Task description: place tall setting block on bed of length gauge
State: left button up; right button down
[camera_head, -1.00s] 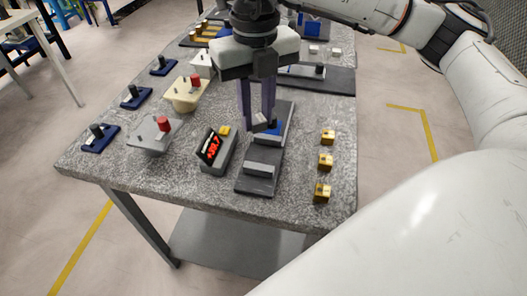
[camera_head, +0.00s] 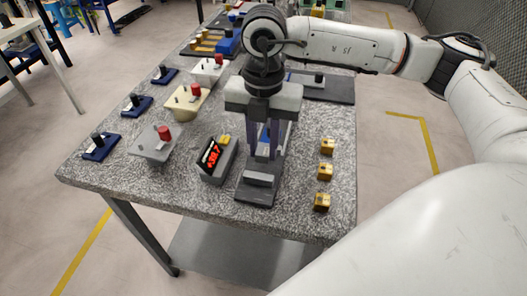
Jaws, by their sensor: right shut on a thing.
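The length gauge has a dark bed (camera_head: 254,196) with a grey block (camera_head: 262,179) at its near end and a blue part (camera_head: 264,131) farther back, mostly behind the fingers. Its readout (camera_head: 212,157) with red digits stands just left of the bed. My right gripper (camera_head: 263,156) points down over the middle of the bed, behind the near grey block. Its fingers are shut on a small grey block, which I take to be the tall setting block; the fingers largely hide it now. I cannot tell whether it touches the bed. My left gripper is not in view.
Several brass blocks (camera_head: 325,172) stand in a row to the right. Grey (camera_head: 155,146), cream (camera_head: 187,100) and white (camera_head: 208,69) fixtures with red knobs stand left, beside small blue-based stands (camera_head: 100,147). A dark plate (camera_head: 330,90) lies behind.

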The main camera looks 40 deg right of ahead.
aim_at(264, 151)
jog(key=shift+f, duration=1.15)
jog(key=shift+f, duration=0.25)
jog(key=c, duration=1.5)
grip_release()
jog(key=shift+r, duration=0.1)
notch_tip(264, 151, up, 12)
jog(key=shift+r+b, duration=0.15)
jog(key=shift+b, duration=0.15)
